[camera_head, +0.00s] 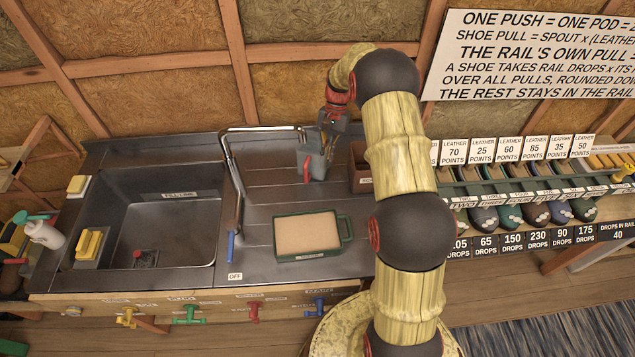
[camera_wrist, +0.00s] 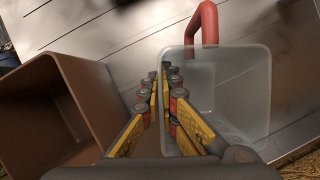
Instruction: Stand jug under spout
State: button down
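The jug (camera_head: 317,160) is grey and translucent with a red handle. It is upright at the back of the steel counter; I cannot tell whether its base touches the counter. The bent metal spout (camera_head: 265,129) ends close to the jug's top left side; whether it lies over the mouth is unclear. My gripper (camera_head: 331,124) is at the jug's top. In the wrist view, my gripper's fingers (camera_wrist: 166,82) are close together on either side of the left wall of the jug (camera_wrist: 235,95), one apparently inside. The jug's mouth is partly hidden in the head view.
A brown open box (camera_head: 361,180) stands just right of the jug, and fills the left of the wrist view (camera_wrist: 50,120). A green tray (camera_head: 347,229) with tan contents sits in front. The sink (camera_head: 160,255) is left. Bare counter lies between spout and tray.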

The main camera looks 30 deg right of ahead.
jog(key=s+a, duration=0.1)
jog(key=a, duration=0.1)
jog(key=s+a, duration=0.1)
jog(key=s, duration=0.1)
jog(key=shift+s+a, duration=0.2)
jog(key=shift+a, duration=0.2)
jog(key=shift+s+a+f+b, duration=0.25)
jog(key=shift+s+a+b, duration=0.05)
jog(key=shift+s+a, duration=0.4)
jog(key=shift+s+a+f+b, duration=0.2)
jog(key=shift+s+a+b, duration=0.05)
jog(key=shift+s+a, duration=0.45)
jog(key=shift+w+f, duration=0.1)
jog(key=shift+f, duration=0.15)
jog(key=shift+w+d, duration=0.1)
jog(key=c, duration=2.5)
grip_release()
jog(key=shift+f, duration=0.15)
jog(key=o, duration=0.5)
jog(key=shift+c, duration=0.2)
